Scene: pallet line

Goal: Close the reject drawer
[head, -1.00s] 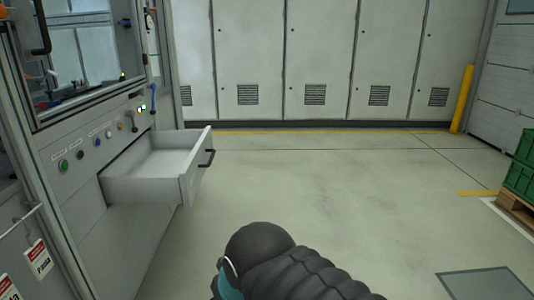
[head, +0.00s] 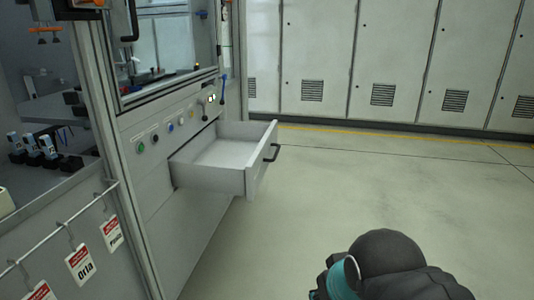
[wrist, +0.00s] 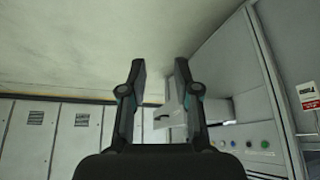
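The reject drawer (head: 215,180) is a light grey box that stands pulled out from the machine's front. Its inside looks empty. Its front panel carries a dark bar handle (head: 271,153). In the wrist view the drawer (wrist: 171,133) shows beyond my fingers, partly hidden by the right finger, and its handle (wrist: 162,117) appears between them. My gripper (wrist: 159,75) is open with nothing between its fingers, and it is apart from the drawer. In the head view only a dark rounded part of my arm shows at the bottom right; the fingers are out of view.
The machine (head: 150,215) fills the left, with buttons (head: 168,128) above the drawer. Labelled tags (head: 80,262) hang from a rail at the lower left. Grey cabinets (head: 385,55) line the back wall. The floor (head: 340,200) in front of the drawer is clear.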

